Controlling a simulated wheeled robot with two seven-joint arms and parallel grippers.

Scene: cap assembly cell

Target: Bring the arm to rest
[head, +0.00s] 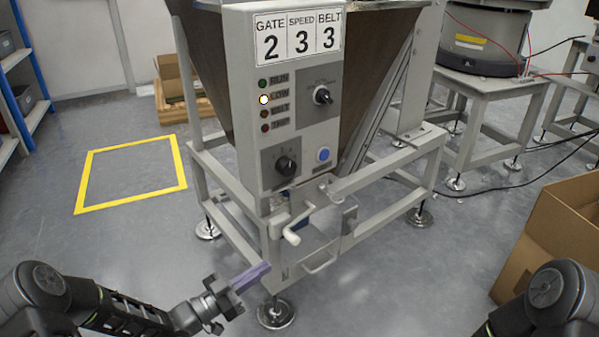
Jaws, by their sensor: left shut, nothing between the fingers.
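My left arm comes in from the lower left. Its gripper (264,269) has purple fingers, which are closed together with nothing between them. The fingers point right and slightly up, in front of the lower left part of the hopper machine's frame. I cannot tell whether they touch the frame. Part of my right arm shows at the lower right corner, and its gripper is out of view.
The hopper machine's control panel (318,123) has knobs, a blue button and one lit lamp; its card reads 2, 3, 3. A crank handle (291,237) sticks out below. A cardboard box (541,262) stands right. Yellow tape (128,204) marks clear floor left.

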